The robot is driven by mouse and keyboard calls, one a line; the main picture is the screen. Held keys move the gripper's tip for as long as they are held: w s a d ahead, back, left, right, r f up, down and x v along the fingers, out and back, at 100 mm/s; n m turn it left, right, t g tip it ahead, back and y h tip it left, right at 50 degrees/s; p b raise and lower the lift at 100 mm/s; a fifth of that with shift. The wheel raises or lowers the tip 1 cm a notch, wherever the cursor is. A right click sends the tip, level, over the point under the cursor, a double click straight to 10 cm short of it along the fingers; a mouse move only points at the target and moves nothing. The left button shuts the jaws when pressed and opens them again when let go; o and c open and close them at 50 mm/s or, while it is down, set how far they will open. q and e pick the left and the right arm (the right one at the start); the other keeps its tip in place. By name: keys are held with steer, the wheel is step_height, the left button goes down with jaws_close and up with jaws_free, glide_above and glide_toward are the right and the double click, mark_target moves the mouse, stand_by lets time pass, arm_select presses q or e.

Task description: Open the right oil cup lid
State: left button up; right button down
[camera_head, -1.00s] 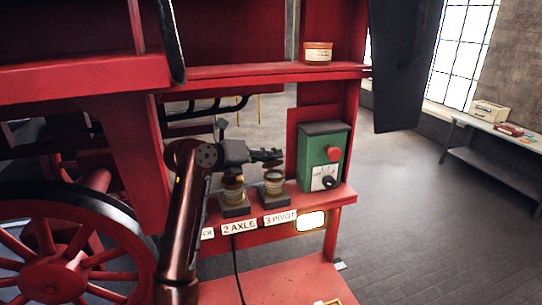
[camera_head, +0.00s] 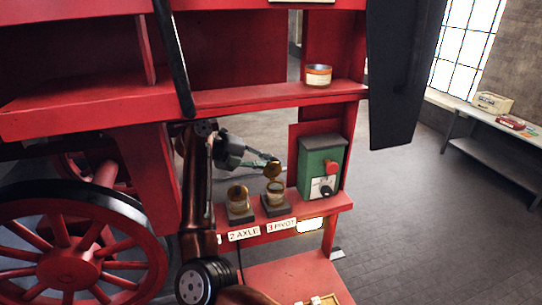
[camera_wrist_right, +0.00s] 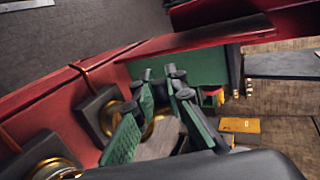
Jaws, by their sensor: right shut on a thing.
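The right oil cup (camera_head: 275,198) stands on a dark square base above the "3 PIVOT" label. Its brass lid (camera_head: 273,173) is raised and tilted up above the rim, and the cup's mouth shows. My right gripper (camera_head: 268,164) is at the lid, its fingers shut on it. In the right wrist view the fingers (camera_wrist_right: 162,78) are close together at the tips, with brass partly hidden between them. That view also shows a brass cup rim (camera_wrist_right: 108,118) beside the fingers. My left gripper is not in view.
The axle oil cup (camera_head: 238,200) stands just left. A red shelf (camera_head: 240,97) with a small tin (camera_head: 318,76) runs above. A spoked wheel (camera_head: 70,262) is at left.

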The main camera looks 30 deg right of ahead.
steer(key=shift+w+f+n+g, duration=0.25)
steer(key=shift+w+n+g, duration=0.25)
steer(key=shift+n+g, duration=0.15)
steer(key=shift+d, duration=0.1)
steer(key=c, duration=2)
jaws_free()
steer(key=shift+f, duration=0.1)
steer(key=shift+o, duration=0.2)
